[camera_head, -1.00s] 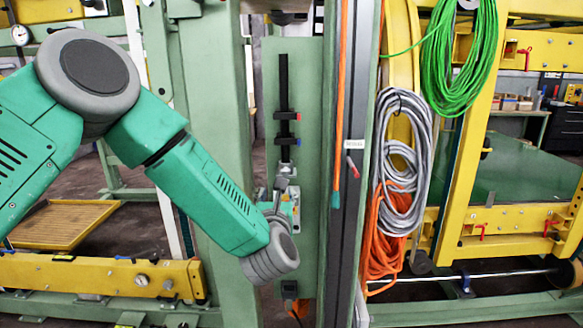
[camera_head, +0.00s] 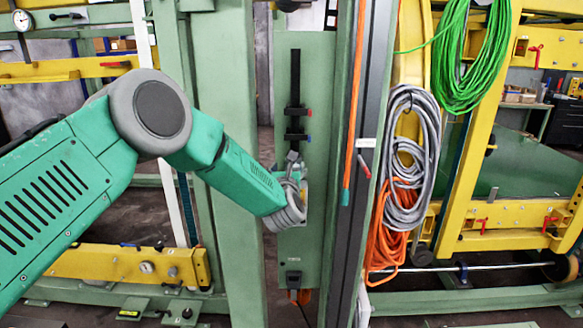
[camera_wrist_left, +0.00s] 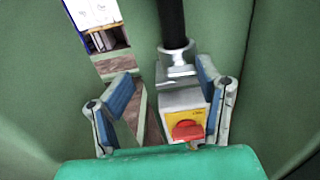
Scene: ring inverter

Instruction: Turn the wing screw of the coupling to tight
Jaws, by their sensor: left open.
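The coupling shows in the left wrist view as a bright metal collar (camera_wrist_left: 178,68) at the lower end of a black rod (camera_wrist_left: 172,25). Below it is a grey block with a yellow plate (camera_wrist_left: 178,120) bearing a red knob (camera_wrist_left: 187,131). I cannot clearly pick out the wing screw. My left gripper (camera_wrist_left: 165,78) is open, with blue-padded fingers. The right finger is close beside the block; the left finger is well apart from it. In the head view the black rod (camera_head: 295,75) runs down the green panel, and my wrist hides much of the area below it.
The green panel (camera_head: 316,225) stands beside a wide green post (camera_head: 235,240). Right of it hang an orange tube (camera_head: 353,95), a grey cable coil (camera_head: 400,150) and a green cable coil (camera_head: 465,80). A yellow beam (camera_head: 120,262) lies low at left.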

